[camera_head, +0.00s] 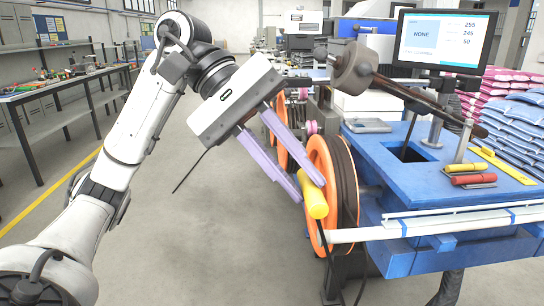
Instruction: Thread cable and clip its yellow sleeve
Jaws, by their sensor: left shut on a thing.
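My left gripper (311,191) comes in from the left with two lilac fingers pointing down and right. It is shut on the yellow sleeve (316,203), which sits in front of the near orange pulley (322,158). A black cable (327,262) hangs below the sleeve towards the floor. The sleeve's upper end is partly hidden by the fingertips. More orange pulleys (270,135) stand behind, partly covered by the fingers. I cannot tell how the cable runs around the pulleys. My right gripper is out of view.
A blue machine table (395,172) stands on the right, with a red cylinder (474,180) and a yellow cylinder (465,167) on it. A screen (443,40) reads NONE. A white bar (365,234) runs along the table's front. The floor on the left is clear.

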